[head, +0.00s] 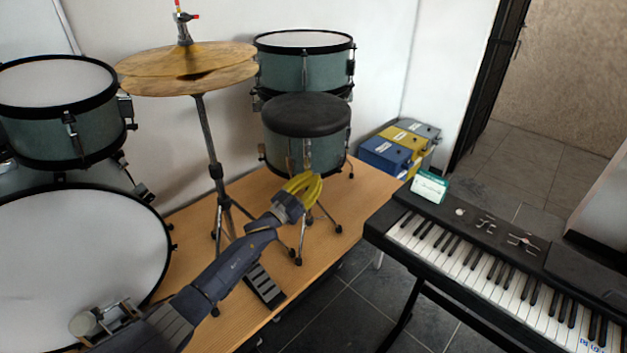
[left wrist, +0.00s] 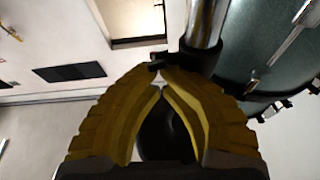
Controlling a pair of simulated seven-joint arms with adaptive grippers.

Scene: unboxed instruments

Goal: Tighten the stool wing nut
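The stool has a round black seat (head: 306,115) and stands on the wooden platform in front of a teal drum. My left gripper (head: 303,188), with yellow fingers, is just below the seat at the stool's post and hides part of it. In the left wrist view, the chrome post (left wrist: 205,24) runs into a black collar (left wrist: 204,58). A small dark wing nut (left wrist: 158,64) juts from the collar's left side. The fingertips of my left gripper (left wrist: 161,76) are nearly together, closed around the wing nut. My right gripper is not in view.
A hi-hat stand with brass cymbals (head: 187,70) rises left of the stool. A keyboard (head: 480,250) is at the right, with blue and yellow boxes (head: 395,150) behind.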

